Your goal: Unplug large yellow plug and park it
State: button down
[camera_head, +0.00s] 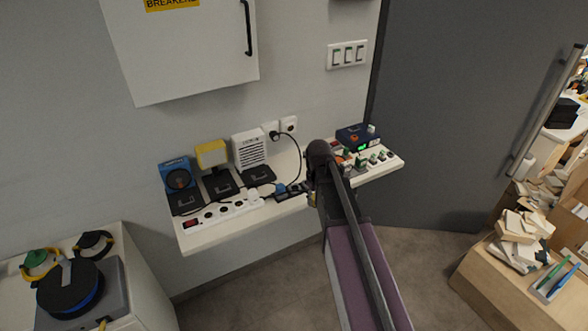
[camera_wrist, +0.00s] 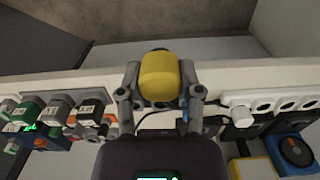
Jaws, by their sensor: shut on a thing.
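The large yellow plug (camera_wrist: 159,77) is between the two grey fingers of my gripper (camera_wrist: 160,85) in the wrist view. The fingers touch it on both sides, so my gripper is shut on it. The plug overlaps the pale front edge of the shelf, and its far end is hidden, so I cannot tell whether it sits in a socket. In the head view my gripper (camera_head: 314,188) is at the middle of the wall shelf (camera_head: 240,233), mostly hidden by my arm. Only a small patch of yellow shows there.
A white power strip (camera_head: 228,210) with a white plug lies on the shelf's left part. Behind it stand a blue device (camera_head: 176,172), a yellow box (camera_head: 211,153) and a white box (camera_head: 248,148). Small green-and-grey items (camera_head: 373,158) occupy the right end. A black cable hangs from the wall socket (camera_head: 289,124).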

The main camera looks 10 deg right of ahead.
send_over(295, 189)
jog(key=shift+r+p, duration=0.3)
jog(key=shift+f, duration=0.2)
dwell(0.5)
jog(key=shift+f+b, duration=2.6)
jog(key=shift+b, duration=0.2)
jog(key=shift+s+f+b, duration=0.1)
jog(key=shift+f+b, duration=0.55)
dwell(1.1)
jog(key=shift+c, duration=0.9)
grip_release()
jog(key=shift+r+p, duration=0.3)
jog(key=shift+p, duration=0.05)
